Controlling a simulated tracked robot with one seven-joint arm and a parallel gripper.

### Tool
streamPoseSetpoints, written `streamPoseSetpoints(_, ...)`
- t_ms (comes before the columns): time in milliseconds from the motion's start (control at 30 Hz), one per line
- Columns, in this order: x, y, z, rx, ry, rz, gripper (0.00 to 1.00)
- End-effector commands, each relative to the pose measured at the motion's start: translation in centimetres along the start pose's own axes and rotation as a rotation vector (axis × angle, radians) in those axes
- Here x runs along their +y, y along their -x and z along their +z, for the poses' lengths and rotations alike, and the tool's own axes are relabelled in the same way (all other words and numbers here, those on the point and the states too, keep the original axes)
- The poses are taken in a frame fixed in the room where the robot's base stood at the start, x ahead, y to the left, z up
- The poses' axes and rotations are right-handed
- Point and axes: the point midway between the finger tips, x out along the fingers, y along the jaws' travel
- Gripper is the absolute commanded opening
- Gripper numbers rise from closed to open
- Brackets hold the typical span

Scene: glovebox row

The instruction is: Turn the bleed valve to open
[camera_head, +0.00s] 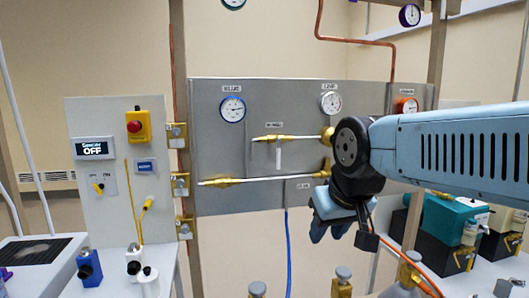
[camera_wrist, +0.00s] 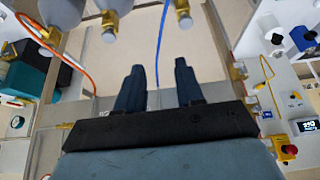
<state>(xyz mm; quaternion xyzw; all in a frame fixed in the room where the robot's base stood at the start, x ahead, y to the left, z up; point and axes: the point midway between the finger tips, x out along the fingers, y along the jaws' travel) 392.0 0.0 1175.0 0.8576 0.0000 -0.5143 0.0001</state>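A white lever (camera_head: 279,155) hangs straight down below the upper brass pipe (camera_head: 290,137). A lower pipe (camera_head: 240,181) runs across the panel beneath it. I cannot tell for sure which fitting is the bleed valve; my arm hides part of the panel's right side. My gripper (camera_head: 329,232) hangs in front of the panel's lower right edge, fingers downward. In the wrist view, my gripper (camera_wrist: 157,68) has its two dark fingers apart with nothing between them.
A blue hose (camera_head: 288,240) hangs below the panel. Gas cylinder tops (camera_head: 342,277) stand below my gripper. A white control board (camera_head: 105,180) with a red button (camera_head: 134,126) and an OFF display (camera_head: 94,148) is at left. Teal pumps (camera_head: 450,218) and an orange hose (camera_head: 400,257) are at right.

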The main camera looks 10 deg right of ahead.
Motion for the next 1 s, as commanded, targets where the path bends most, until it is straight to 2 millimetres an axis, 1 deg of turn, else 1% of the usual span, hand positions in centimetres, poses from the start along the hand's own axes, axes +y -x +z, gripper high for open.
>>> streamPoseSetpoints(333, 0.0, 0.0, 0.0, 0.000, -0.001, -0.001, 0.37)
streamPoseSetpoints(467, -0.3, -0.3, -0.1, -0.022, -0.057, -0.027, 0.37)
streamPoseSetpoints(567, -1.0, -1.1, -0.3, -0.071, -0.185, -0.088, 0.37)
streamPoseSetpoints(667, -2.3, -2.1, -1.0, -0.145, -0.385, -0.182, 0.37)
streamPoseSetpoints(767, -3.8, -3.0, -2.3, -0.230, -0.622, -0.293, 0.37)
streamPoseSetpoints(867, -4.9, -3.6, -4.2, -0.310, -0.862, -0.405, 0.37)
streamPoseSetpoints(967, -5.5, -4.2, -6.6, -0.388, -1.099, -0.518, 0.37)
streamPoseSetpoints(1000, -5.5, -4.4, -7.7, -0.418, -1.194, -0.565, 0.37)
